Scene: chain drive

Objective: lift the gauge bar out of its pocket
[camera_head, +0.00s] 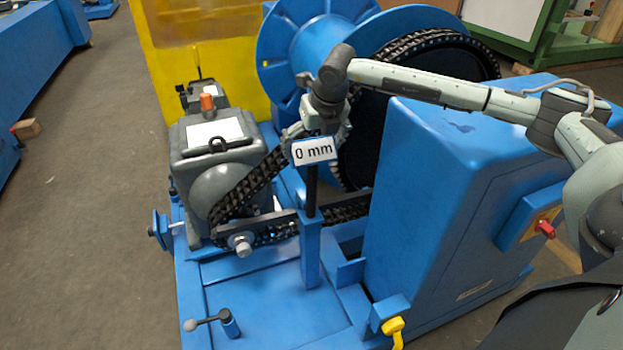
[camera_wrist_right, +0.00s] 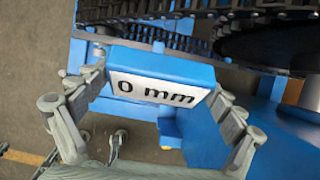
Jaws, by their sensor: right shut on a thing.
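The gauge bar's head, a blue block with a white "0 mm" face (camera_head: 313,151), is between the fingers of my right gripper (camera_head: 317,130). The right wrist view shows the same face (camera_wrist_right: 155,90) with a finger against each end; the gripper is shut on it. A dark upright shaft (camera_head: 311,188) runs down from below the label to the top of a blue square post (camera_head: 310,255). The pocket's inside and the shaft's lower end are hidden.
The chain (camera_head: 240,195) and dark sprocket (camera_head: 425,100) are close behind the bar. A grey motor (camera_head: 212,160) stands left and a blue housing (camera_head: 450,190) right. A lever (camera_head: 212,320) and yellow handle (camera_head: 393,327) are at the front. Bare floor (camera_head: 85,240) lies left.

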